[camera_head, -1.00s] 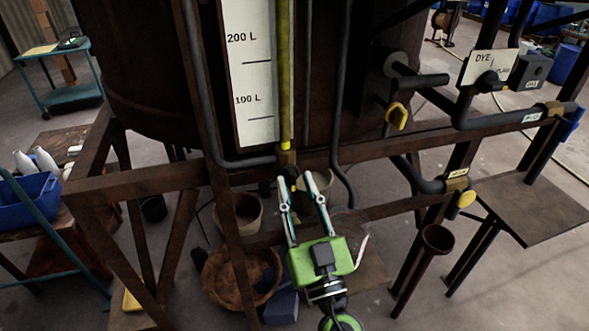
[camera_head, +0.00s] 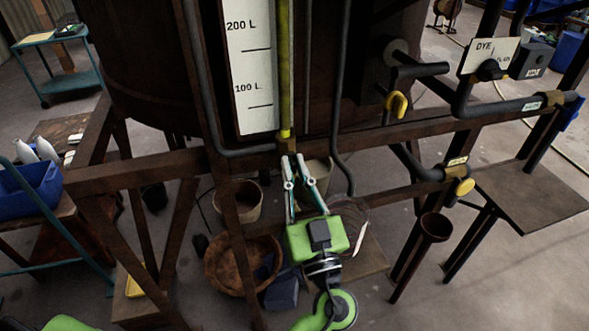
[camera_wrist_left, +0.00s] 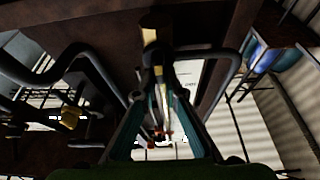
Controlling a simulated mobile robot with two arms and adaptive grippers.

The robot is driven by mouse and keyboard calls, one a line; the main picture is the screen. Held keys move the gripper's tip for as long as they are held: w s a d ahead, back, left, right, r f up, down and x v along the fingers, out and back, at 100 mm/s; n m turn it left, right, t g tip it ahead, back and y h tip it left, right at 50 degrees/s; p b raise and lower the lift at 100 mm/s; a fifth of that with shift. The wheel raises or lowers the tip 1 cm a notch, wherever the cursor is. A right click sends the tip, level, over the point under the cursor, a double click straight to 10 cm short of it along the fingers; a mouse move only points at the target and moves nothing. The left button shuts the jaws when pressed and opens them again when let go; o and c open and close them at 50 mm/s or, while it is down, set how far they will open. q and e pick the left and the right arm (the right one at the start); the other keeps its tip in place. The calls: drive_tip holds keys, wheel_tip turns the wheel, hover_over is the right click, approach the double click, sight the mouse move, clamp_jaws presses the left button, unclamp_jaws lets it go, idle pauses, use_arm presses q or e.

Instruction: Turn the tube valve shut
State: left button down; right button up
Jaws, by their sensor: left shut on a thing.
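The sight tube (camera_head: 285,70) runs down beside the white litre scale (camera_head: 249,70) on the vat, yellow in its visible length. At its foot is a small brass tube valve (camera_head: 288,145); the wrist view shows brass at the tube's foot too (camera_wrist_left: 151,38). My left gripper (camera_head: 293,159) reaches up from below, its fingertips at the valve just under the brass body. It is shut on the valve's handle, which the fingertips mostly hide, so I cannot tell its angle. In the wrist view the teal fingers converge on a dark part (camera_wrist_left: 155,62). My right gripper is not in view.
A rusty frame beam (camera_head: 140,172) crosses near the valve, and dark pipes (camera_head: 339,120) run on both sides. Yellow-handled valves (camera_head: 397,104) and a DYE sign (camera_head: 489,56) are at right. A wicker basket (camera_head: 240,262) and a pot (camera_head: 240,200) stand below.

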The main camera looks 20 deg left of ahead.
use_arm(q)
drive_tip(key=shift+d+m+t+h+b, duration=0.15)
drive_tip(key=shift+m+h+b, duration=0.25)
drive_tip(key=shift+m, duration=0.45)
drive_tip(key=shift+a+m+t+h+b, duration=0.15)
drive_tip(key=shift+m+h+b, duration=0.2)
drive_tip(key=shift+m, duration=0.5)
drive_tip(key=m+h, duration=0.1)
drive_tip(key=m, duration=0.1)
drive_tip(key=shift+d+m+t+h, duration=0.15)
drive_tip(key=shift+m+t+h, duration=0.1)
drive_tip(key=shift+m+t, duration=0.05)
drive_tip(key=m+h, duration=0.1)
drive_tip(key=m, duration=0.1)
drive_tip(key=shift+w+m, duration=0.1)
drive_tip(key=shift+m, duration=0.2)
drive_tip(key=m+g+h+p, duration=0.1)
drive_tip(key=m+p, duration=0.3)
drive_tip(key=m+h+p, duration=0.2)
drive_tip(key=m+p, duration=0.2)
drive_tip(key=m, duration=0.1)
drive_tip(key=m+g+h+p, duration=0.1)
drive_tip(key=m+p, duration=0.3)
drive_tip(key=p, duration=0.1)
drive_tip(key=shift+w+d+f+m+g+h, duration=0.2)
drive_tip(key=shift+d+f+m+g+h, duration=0.1)
drive_tip(key=shift+f, duration=0.1)
drive_tip(key=c, duration=2.1)
unclamp_jaws()
drive_tip(key=shift+f, duration=0.1)
